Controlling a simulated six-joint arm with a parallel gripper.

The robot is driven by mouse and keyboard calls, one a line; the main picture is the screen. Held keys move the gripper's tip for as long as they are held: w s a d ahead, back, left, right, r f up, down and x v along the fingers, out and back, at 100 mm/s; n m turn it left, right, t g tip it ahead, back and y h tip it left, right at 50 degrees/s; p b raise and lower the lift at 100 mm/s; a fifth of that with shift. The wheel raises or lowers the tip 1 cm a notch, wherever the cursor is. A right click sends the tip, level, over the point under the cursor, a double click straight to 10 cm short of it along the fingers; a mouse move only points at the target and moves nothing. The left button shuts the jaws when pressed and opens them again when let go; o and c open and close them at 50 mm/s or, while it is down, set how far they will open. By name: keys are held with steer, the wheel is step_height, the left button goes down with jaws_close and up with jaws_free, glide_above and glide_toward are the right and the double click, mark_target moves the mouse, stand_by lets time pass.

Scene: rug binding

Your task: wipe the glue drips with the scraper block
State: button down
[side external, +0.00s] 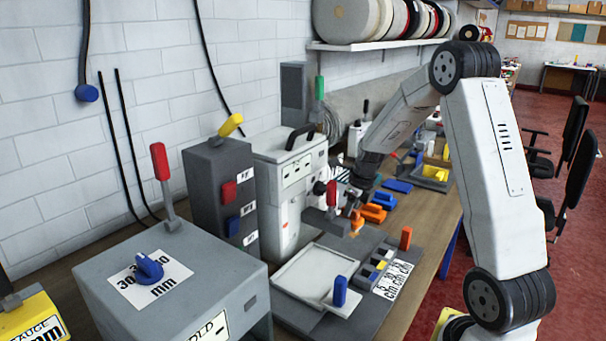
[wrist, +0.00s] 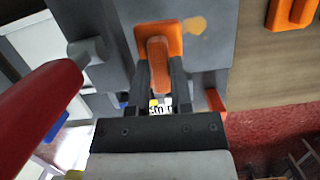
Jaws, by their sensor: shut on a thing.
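My gripper (wrist: 159,66) is shut on the upright handle of an orange scraper block (wrist: 172,27). The block's flat base is at or just above a grey plate (wrist: 209,62); I cannot tell whether it touches. A pale orange glue drip (wrist: 194,26) lies on the plate, just right of the block in the wrist view. In the side view my gripper (side external: 353,207) points down behind the white tray, with the orange block (side external: 357,223) small below it. Any other drips are hidden or too small to tell.
A red-handled lever (wrist: 38,108) stands close on the left in the wrist view. A white machine (side external: 290,180) is beside my gripper. Orange pieces (side external: 374,213) lie on the wooden bench beyond the plate. A white tray (side external: 312,280) and an upright blue handle (side external: 340,291) are nearer the camera.

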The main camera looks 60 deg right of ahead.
steer(key=shift+w+v, duration=0.15)
steer(key=shift+v, duration=0.55)
steer(key=shift+w+v, duration=0.2)
steer(key=shift+v, duration=0.5)
steer(key=shift+d, duration=0.1)
steer(key=shift+d+f, duration=0.45)
steer(key=shift+f, duration=0.8)
steer(key=shift+d+f, duration=0.5)
steer(key=shift+f, duration=0.75)
steer(key=shift+d+f, duration=0.45)
steer(key=shift+f, duration=0.8)
steer(key=shift+d+f, duration=0.45)
steer(key=shift+f, duration=0.2)
steer(key=shift+d, duration=1.5)
steer(key=shift+a, duration=1.8)
steer(key=shift+a+r, duration=0.1)
steer(key=shift+a, duration=0.15)
steer(key=w+v, duration=0.2)
steer(key=v, duration=0.5)
steer(key=shift+s+d+r, duration=0.15)
steer(key=shift+d+r, duration=0.05)
steer(key=shift+r, duration=0.4)
